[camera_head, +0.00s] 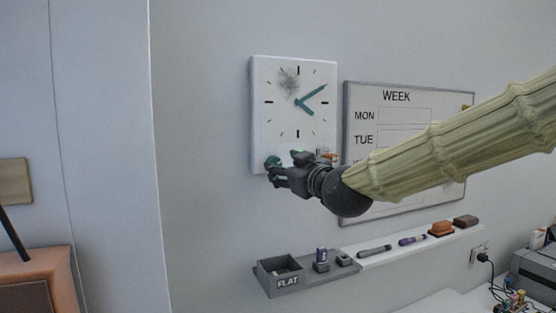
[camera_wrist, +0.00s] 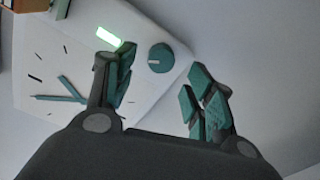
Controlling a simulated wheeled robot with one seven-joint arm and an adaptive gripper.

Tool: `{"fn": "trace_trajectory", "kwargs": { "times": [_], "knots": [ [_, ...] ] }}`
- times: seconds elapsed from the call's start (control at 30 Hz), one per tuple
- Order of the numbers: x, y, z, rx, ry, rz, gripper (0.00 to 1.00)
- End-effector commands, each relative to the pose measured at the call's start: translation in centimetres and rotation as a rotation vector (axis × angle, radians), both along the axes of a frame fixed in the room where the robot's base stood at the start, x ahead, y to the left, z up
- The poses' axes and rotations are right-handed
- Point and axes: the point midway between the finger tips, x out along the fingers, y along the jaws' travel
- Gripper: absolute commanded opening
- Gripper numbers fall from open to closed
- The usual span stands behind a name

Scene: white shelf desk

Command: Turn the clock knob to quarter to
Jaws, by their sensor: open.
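A white square clock (camera_head: 267,132) with teal hands hangs on the wall. In the head view its longer hand points to the upper right and its shorter hand to the lower right. It also shows, tilted, in the wrist view (camera_wrist: 45,62). The round teal knob (camera_wrist: 160,58) is at the clock's lower edge area and shows between my finger tips. My gripper (camera_head: 285,163) is at the clock's lower left part, open; in the wrist view its fingers (camera_wrist: 160,78) stand apart on either side of the knob, with no clear contact. In the head view I cannot clearly tell the knob from my fingers.
A whiteboard (camera_head: 355,160) marked WEEK hangs right of the clock, partly behind my arm. Below is a ledge (camera_head: 385,253) with markers and erasers, and a grey tray (camera_head: 315,279). A lit green display (camera_wrist: 109,36) sits beside the knob. The wall left of the clock is clear.

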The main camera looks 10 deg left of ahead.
Motion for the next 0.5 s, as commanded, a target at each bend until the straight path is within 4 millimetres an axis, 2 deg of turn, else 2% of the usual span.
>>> {"fn": "trace_trajectory", "kwargs": {
  "times": [0.2, 0.5],
  "knots": [
    [2.1, 1.6, 0.1, 0.001, 0.002, 0.0, 0.54],
    [3.3, 2.7, 0.0, 0.0, 0.0, 0.0, 0.54]
  ]
}}
